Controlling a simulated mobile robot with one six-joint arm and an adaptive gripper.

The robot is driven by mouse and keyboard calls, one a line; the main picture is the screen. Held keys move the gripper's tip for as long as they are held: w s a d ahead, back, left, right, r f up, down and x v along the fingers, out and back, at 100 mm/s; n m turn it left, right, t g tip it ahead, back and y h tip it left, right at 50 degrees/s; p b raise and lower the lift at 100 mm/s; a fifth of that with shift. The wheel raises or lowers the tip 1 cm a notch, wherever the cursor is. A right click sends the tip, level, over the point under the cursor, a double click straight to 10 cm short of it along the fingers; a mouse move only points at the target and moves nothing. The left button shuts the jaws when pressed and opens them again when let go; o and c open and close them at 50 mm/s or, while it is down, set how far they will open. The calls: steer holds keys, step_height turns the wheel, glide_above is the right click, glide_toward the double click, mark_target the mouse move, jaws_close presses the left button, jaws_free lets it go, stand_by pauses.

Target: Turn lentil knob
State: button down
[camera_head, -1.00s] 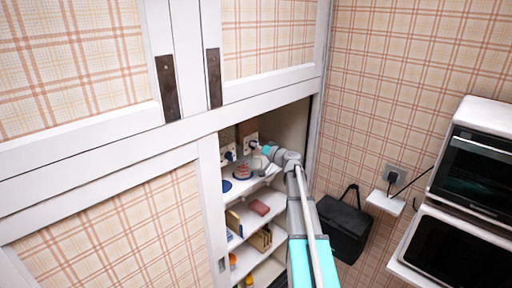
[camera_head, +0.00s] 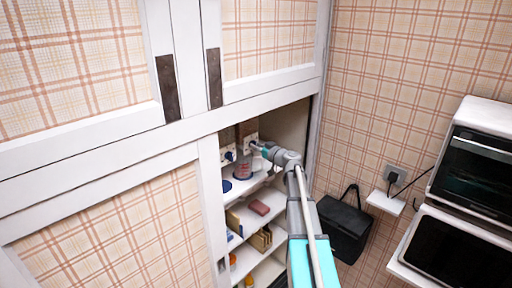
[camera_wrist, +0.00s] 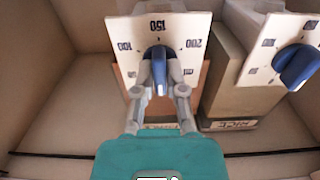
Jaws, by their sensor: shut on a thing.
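A blue knob (camera_wrist: 158,52) sits on a white dial plate (camera_wrist: 195,30) with 100, 150 and 200 marked around it, in the wrist view. My gripper (camera_wrist: 160,72) is shut on this knob, a finger on each side. The knob's top points near the 150 mark. The label below this dial is mostly hidden by my gripper, so I cannot read which food it names. A second blue knob (camera_wrist: 297,66) on its own dial plate is at the right. In the head view my gripper (camera_head: 262,152) reaches into the cupboard's top shelf at the dials.
The cupboard shelves (camera_head: 228,201) hold small boxes and jars below my arm. The white cupboard frame (camera_head: 210,190) borders the opening on the left. A black bag (camera_head: 345,232) and an oven (camera_head: 480,170) are to the right.

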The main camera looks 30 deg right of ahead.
steer(key=shift+w, duration=0.1)
stand_by(0.3)
steer(key=c, duration=0.7)
jaws_free()
steer(key=shift+s, duration=0.2)
steer(key=v, duration=1.1)
steer(key=shift+s+d, duration=0.15)
steer(key=shift+s, duration=0.2)
